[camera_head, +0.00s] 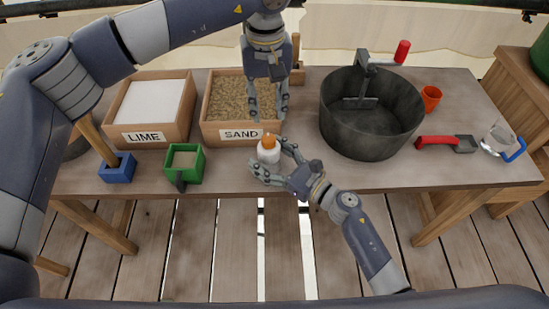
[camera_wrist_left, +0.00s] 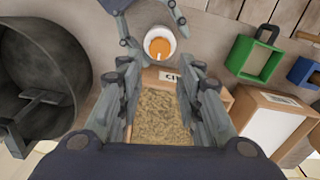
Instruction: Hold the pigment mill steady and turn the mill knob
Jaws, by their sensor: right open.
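The pigment mill (camera_head: 269,155) is a small white body with an orange knob (camera_head: 268,141) on top. It stands upright near the table's front edge, in front of the sand box. My right gripper (camera_head: 271,161) is open, with its fingers on either side of the mill; I cannot tell if they touch it. My left gripper (camera_head: 268,115) points down, open and empty, above and behind the mill over the sand box. In the left wrist view, the orange knob (camera_wrist_left: 159,48) shows beyond the open fingers of my left gripper (camera_wrist_left: 160,72), apart from them.
The sand box (camera_head: 226,136) and lime box (camera_head: 181,137) stand behind and left. A green box (camera_head: 198,165) and blue block (camera_head: 117,168) are at the front left. A large dark pot (camera_head: 365,142) stands right, then an orange cup (camera_head: 432,98) and red-handled scraper (camera_head: 437,141).

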